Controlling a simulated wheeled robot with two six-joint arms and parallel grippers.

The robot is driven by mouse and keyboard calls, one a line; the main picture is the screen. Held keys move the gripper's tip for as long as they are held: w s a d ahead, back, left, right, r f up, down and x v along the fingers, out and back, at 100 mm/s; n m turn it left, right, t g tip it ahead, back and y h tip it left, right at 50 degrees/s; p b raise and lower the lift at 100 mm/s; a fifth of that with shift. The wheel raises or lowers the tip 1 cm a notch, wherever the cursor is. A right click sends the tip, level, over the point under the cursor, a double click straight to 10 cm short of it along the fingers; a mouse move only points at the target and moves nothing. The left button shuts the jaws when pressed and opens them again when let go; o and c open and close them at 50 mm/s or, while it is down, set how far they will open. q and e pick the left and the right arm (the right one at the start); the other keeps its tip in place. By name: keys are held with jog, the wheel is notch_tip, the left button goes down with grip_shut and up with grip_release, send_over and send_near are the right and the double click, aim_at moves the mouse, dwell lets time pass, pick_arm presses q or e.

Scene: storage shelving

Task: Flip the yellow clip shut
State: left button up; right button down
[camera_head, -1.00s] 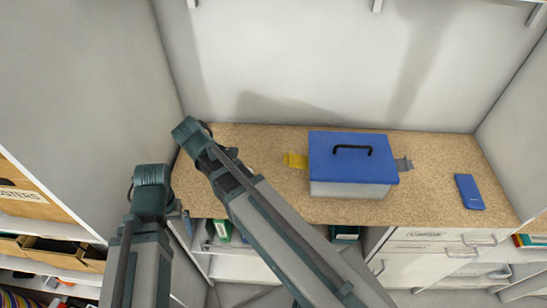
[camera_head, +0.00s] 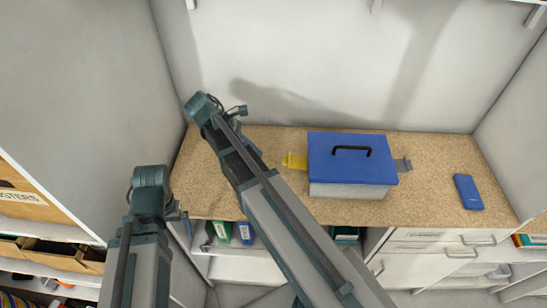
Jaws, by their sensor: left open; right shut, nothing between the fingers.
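A box with a blue lid (camera_head: 325,172) and a pale body stands on the worktop, its black handle upright. The yellow clip (camera_head: 294,161) sticks out from the box's left side, folded outward. A grey clip (camera_head: 403,165) sticks out on the right side. My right gripper (camera_head: 238,110) is shut and empty, up and left of the yellow clip, apart from it. It is small and partly hidden by its wrist. My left gripper (camera_head: 176,207) is open and empty near the worktop's front left corner, well away from the box.
A blue flat case (camera_head: 468,192) lies at the right of the cork-coloured worktop (camera_head: 430,200). Walls close off the back and both sides. Drawers (camera_head: 430,247) and shelves with green and blue binders (camera_head: 245,232) are below. My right arm crosses the worktop's left part.

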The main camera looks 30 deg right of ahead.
aim_at(295, 160)
jog(key=b+x, duration=0.7)
jog(key=x, duration=0.2)
jog(key=shift+s+d+f, duration=0.1)
jog(key=shift+f, duration=0.25)
jog(key=shift+s+d+r, duration=0.15)
jog(key=shift+d, duration=0.1)
jog(key=shift+r+p, duration=0.55)
jog(key=shift+r, duration=0.1)
jog(key=shift+s+d+r+p, duration=0.1)
jog(key=shift+d+r+p, duration=0.05)
jog(key=shift+r+p, duration=0.5)
jog(key=shift+d+r+p, duration=0.1)
jog(key=shift+r+p, duration=0.5)
